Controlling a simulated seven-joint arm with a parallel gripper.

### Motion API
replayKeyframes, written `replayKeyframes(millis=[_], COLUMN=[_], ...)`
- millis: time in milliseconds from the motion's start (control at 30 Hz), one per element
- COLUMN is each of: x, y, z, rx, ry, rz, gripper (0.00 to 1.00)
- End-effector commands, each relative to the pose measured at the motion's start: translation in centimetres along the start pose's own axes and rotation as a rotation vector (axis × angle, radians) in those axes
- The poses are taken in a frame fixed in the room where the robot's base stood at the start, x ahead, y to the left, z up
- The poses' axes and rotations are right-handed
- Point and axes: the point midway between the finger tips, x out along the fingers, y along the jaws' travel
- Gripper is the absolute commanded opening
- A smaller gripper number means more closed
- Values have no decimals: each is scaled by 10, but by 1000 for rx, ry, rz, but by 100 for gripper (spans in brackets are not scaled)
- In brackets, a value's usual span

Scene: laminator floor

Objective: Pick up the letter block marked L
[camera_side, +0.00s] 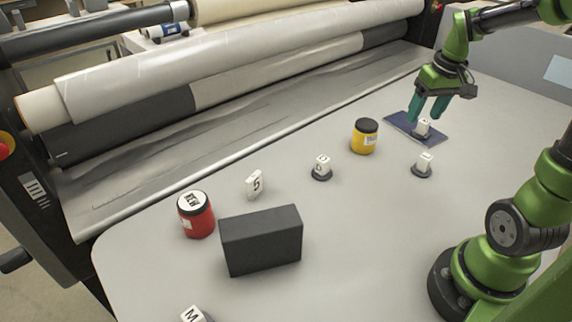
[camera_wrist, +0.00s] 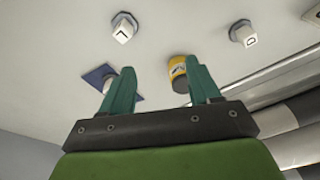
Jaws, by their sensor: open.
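A white block marked with what reads as an L, turned around, stands on a dark round base in the wrist view (camera_wrist: 123,29), ahead and left of my fingers. It appears to be the white block in front of the blue mat in the side view (camera_side: 425,161), where its letter is too small to read. My gripper (camera_side: 427,114) is open and empty, pointing down above the blue mat (camera_side: 402,121). Its two teal fingers also show in the wrist view (camera_wrist: 161,70). Another white block (camera_side: 422,126) stands on the mat, its letter unclear; my left finger partly hides it in the wrist view.
A yellow jar (camera_side: 364,137) stands left of the mat. A block that reads D (camera_wrist: 244,35), a block marked 5 (camera_side: 255,184), a red jar (camera_side: 197,215), a dark box (camera_side: 261,241) and an M block (camera_side: 195,315) stand further left. The laminator rollers (camera_side: 215,70) border the back.

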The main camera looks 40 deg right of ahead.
Motion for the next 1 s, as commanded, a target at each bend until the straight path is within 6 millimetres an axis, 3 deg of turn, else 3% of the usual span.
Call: replayKeyframes(millis=[33, 100, 200, 333, 467, 800, 1000], x=[10, 16, 14, 8, 17, 87, 116], y=[29, 57, 72, 72, 71, 73, 74], z=[-6, -11, -16, -17, -14, -1, 3], rx=[-38, -140, -292, -420, -459, -456, -457], ry=[-56, -116, -156, -170, -176, -177, -174], rz=[15, 23, 22, 14, 6, 4, 6], gripper=[62, 62, 62, 62, 62, 62, 62])
